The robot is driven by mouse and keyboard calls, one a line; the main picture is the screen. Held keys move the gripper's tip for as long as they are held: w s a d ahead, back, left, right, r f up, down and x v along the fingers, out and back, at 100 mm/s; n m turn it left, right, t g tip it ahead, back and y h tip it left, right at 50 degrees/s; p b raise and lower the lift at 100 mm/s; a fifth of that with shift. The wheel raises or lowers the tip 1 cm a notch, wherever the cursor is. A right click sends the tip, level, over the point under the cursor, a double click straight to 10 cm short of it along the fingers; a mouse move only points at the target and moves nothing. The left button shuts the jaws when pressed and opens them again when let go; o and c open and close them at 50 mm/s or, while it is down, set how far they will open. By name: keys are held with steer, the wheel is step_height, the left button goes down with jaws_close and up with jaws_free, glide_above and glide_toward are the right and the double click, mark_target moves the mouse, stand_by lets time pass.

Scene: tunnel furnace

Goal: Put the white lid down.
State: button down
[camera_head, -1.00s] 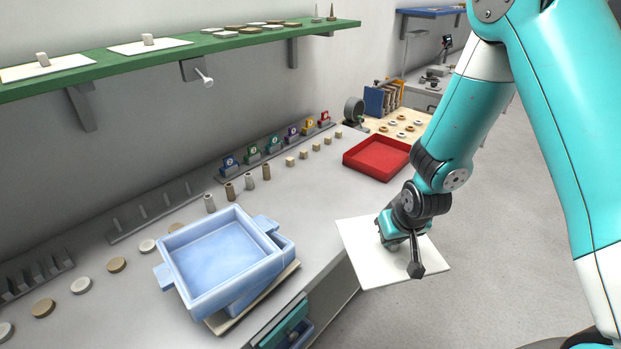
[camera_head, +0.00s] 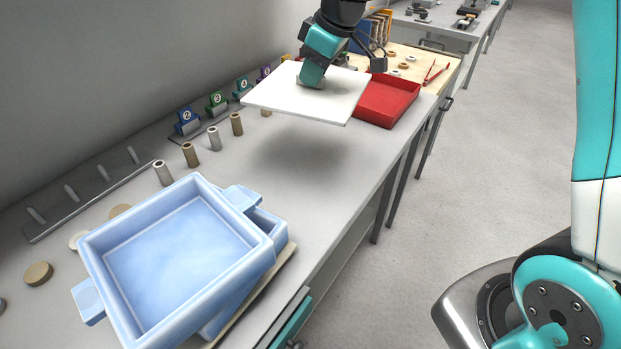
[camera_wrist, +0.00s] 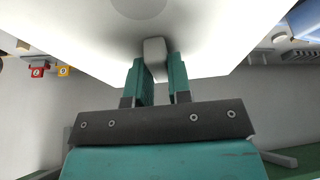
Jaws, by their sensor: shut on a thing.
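The white lid (camera_head: 301,98) is a flat square plate, held roughly level above the grey bench, with its shadow on the bench below. My gripper (camera_head: 312,78) is above the lid and shut on its small knob. In the wrist view, my gripper (camera_wrist: 161,80) has a finger on each side of the pale knob (camera_wrist: 154,50), and the lid (camera_wrist: 205,25) fills the upper middle. The knob is mostly hidden by the gripper in the head view.
A blue tray (camera_head: 262,250) with handles stands at the front left of the bench. A red tray (camera_head: 388,104) is right behind the lid. Small cylinders (camera_head: 190,154) and numbered blocks (camera_head: 186,121) line the wall side. The bench (camera_head: 300,178) between the lid and the blue tray is clear.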

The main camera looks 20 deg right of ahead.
steer(key=shift+s+a+r+n+b, duration=0.15)
steer(key=shift+r+n+b, duration=0.05)
steer(key=shift+r+n, duration=0.3)
steer(key=shift+s+a+r+n+b, duration=0.1)
steer(key=shift+r+n+b, duration=0.05)
steer(key=shift+r+n, duration=0.3)
steer(key=shift+g+y, duration=0.3)
step_height(320, 180, down, 19)
steer(key=shift+s+f+p, duration=0.1)
steer(key=shift+f+p, duration=0.05)
steer(key=shift+p, duration=0.2)
steer(key=shift+f, duration=0.15)
steer(key=c, duration=1.1)
jaws_free()
steer(key=shift+o, duration=0.2)
